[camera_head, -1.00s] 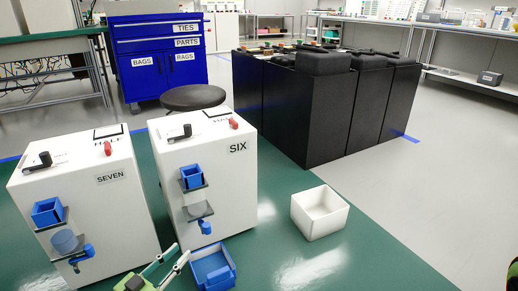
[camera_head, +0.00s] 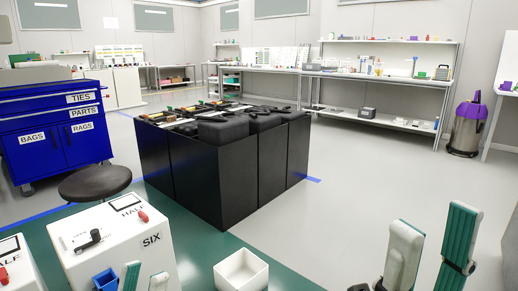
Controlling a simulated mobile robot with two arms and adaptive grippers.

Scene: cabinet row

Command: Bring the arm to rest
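My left gripper (camera_head: 145,278) shows only its two pale green fingertips at the bottom edge, in front of the white machine marked SIX (camera_head: 118,244). The tips are apart and nothing shows between them. My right gripper (camera_head: 431,245) stands at the lower right with its two green-padded fingers pointing up. They are wide apart, with only floor visible between them. The rest of both arms is mostly out of view.
A white open box (camera_head: 241,272) sits on the green table (camera_head: 195,240), between the grippers. Black cabinets (camera_head: 215,180) stand behind the table. Grey floor (camera_head: 370,195) is clear at right.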

